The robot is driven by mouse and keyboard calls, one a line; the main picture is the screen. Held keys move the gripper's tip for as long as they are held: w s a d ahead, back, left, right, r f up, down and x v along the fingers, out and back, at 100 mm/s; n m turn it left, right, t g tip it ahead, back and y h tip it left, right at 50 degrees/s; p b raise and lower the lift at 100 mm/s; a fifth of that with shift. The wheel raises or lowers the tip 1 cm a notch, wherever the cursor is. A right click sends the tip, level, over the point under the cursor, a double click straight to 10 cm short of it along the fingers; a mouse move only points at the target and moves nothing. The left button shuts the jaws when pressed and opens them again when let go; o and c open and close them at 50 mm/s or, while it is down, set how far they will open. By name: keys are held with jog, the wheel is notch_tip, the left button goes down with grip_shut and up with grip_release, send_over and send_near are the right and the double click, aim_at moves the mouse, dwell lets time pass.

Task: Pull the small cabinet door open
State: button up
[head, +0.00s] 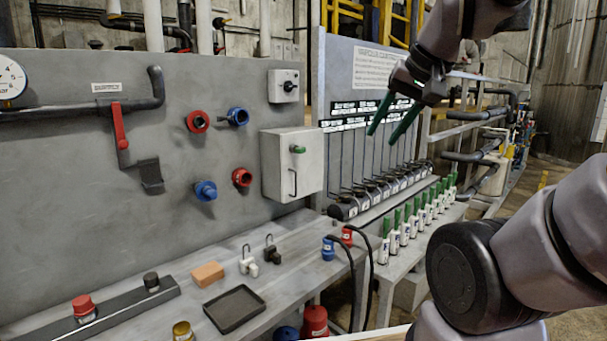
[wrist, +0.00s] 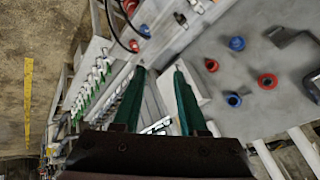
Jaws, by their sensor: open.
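The small cabinet (head: 291,164) is a white box on the grey panel, with its door shut. A green knob (head: 298,149) sits near the top of its door and a thin dark handle (head: 292,183) is below it. My gripper (head: 387,127) has two green fingers, spread apart and empty. It is to the right of the cabinet and higher in the head view, apart from it. The left fingertip partly overlaps the shelf area behind.
Red and blue round fittings (head: 241,177) and a red-handled valve (head: 119,126) are on the panel left of the cabinet. A bench with a black tray (head: 234,309) and an orange block (head: 208,274) is below. Several green-topped bottles (head: 405,226) line the right side.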

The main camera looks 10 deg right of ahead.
jog(key=w+a+f+m+g+y, duration=0.2)
jog(key=w+a+f+m+y, duration=0.25)
jog(key=w, duration=0.45)
jog(key=w+a+f+m+g+y, duration=0.35)
jog(key=w+a+y, duration=0.25)
jog(key=w, duration=0.3)
jog(key=w+d+f+m+t, duration=0.45)
jog(key=w+f+m, duration=0.25)
jog(key=w+f, duration=0.25)
jog(key=w+d+f+m+t, duration=0.4)
jog(key=w+f+m+t, duration=0.3)
jog(key=w, duration=0.3)
jog(key=f+x, duration=0.1)
jog(key=x, duration=0.9)
jog(key=shift+a+g, duration=0.3)
jog(key=shift+a, duration=0.25)
jog(key=shift+y, duration=0.25)
grip_shut()
